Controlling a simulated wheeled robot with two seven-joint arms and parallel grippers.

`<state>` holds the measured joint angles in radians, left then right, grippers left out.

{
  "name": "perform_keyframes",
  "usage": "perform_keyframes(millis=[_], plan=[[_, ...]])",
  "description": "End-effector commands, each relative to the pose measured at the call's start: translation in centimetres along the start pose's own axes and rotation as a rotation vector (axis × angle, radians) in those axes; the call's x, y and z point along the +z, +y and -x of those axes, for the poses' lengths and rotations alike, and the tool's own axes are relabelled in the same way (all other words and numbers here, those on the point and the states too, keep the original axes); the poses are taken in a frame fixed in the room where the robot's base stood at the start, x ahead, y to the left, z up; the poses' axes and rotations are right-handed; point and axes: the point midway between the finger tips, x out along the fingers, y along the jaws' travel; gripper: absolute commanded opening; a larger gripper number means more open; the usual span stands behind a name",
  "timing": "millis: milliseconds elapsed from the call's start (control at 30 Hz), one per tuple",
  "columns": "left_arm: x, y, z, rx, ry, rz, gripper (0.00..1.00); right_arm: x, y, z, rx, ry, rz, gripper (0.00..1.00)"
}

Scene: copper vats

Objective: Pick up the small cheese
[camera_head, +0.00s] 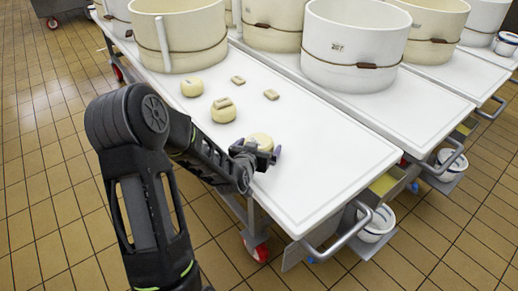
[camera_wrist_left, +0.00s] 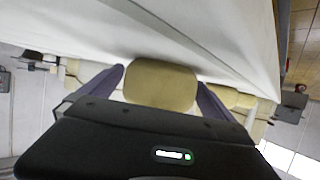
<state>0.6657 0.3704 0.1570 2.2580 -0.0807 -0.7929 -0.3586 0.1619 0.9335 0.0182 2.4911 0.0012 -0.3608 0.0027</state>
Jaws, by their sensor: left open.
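A small round yellowish cheese (camera_head: 261,140) sits on the white table top (camera_head: 330,165), near its left edge. It also shows in the left wrist view (camera_wrist_left: 160,84), between the two purple fingers. My left gripper (camera_head: 263,158) is open around the cheese, one finger on each side; I cannot tell whether the fingers touch it. The gripper hides the cheese's near side in the head view. Two other round cheeses, one at the left (camera_head: 192,87) and one with a small block on top (camera_head: 223,112), stand farther back. My right gripper is not in view.
A metal handle rail (camera_head: 345,240) runs at the table's near end. The table top right of the cheese is clear.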

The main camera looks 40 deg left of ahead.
Motion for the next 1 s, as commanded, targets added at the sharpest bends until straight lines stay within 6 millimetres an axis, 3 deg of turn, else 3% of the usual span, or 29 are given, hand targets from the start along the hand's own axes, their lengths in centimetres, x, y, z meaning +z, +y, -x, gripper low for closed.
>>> perform_keyframes(millis=[667,1000], plan=[[-0.01,0.01,-0.48,0.0,0.0,0.0,0.99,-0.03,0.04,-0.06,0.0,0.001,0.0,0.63],[-0.01,0.02,-0.47,0.0,0.0,0.0,0.71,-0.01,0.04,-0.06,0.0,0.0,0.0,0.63]])
